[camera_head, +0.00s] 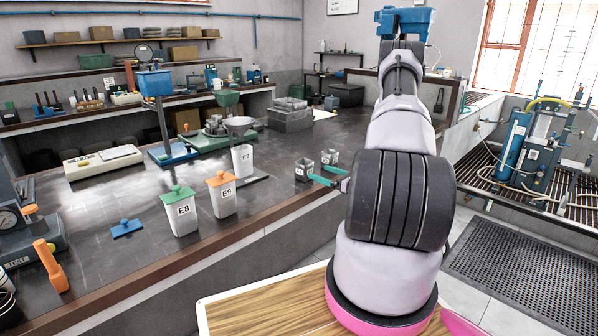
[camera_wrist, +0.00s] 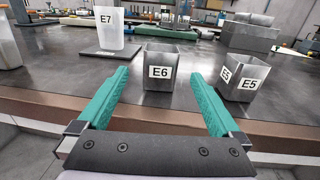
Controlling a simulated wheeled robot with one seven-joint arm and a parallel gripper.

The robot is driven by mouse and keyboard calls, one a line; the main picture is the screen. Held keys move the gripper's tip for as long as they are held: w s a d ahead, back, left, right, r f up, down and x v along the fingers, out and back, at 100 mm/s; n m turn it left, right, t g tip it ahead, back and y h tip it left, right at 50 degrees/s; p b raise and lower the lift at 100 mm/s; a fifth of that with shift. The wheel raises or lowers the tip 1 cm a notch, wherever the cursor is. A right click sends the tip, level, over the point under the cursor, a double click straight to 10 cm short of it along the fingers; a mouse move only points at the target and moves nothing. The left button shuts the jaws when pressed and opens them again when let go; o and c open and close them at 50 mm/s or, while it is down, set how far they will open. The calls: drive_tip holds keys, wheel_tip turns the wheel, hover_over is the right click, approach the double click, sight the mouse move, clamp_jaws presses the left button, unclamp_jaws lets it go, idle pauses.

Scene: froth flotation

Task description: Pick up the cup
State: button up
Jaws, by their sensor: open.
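A small square metal cup labelled E6 (camera_wrist: 160,86) stands upright on the dark bench, straight ahead of my gripper (camera_wrist: 160,76) in the wrist view. It shows in the head view as the nearer small cup (camera_head: 304,171). A similar cup labelled E5 (camera_wrist: 240,92) stands to its right, and is the farther one (camera_head: 330,158) in the head view. My gripper (camera_head: 327,175) is open and empty. Its two green fingers point at E6, one to each side in the wrist view. Whether the tips reach alongside the cup is hard to tell.
A white E7 container (camera_head: 242,160) stands on a dark plate left of the cups. Lidded containers E8 (camera_head: 181,215) and E9 (camera_head: 221,197) stand near the bench's front edge. Metal trays (camera_head: 290,116) sit farther back. The bench around the small cups is clear.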

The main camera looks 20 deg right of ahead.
sight(310, 168)
drive_tip(key=x, duration=0.9)
drive_tip(key=c, duration=1.5)
drive_tip(key=shift+c, duration=0.2)
drive_tip(key=shift+r, duration=0.1)
wheel_tip(310, 168, up, 10)
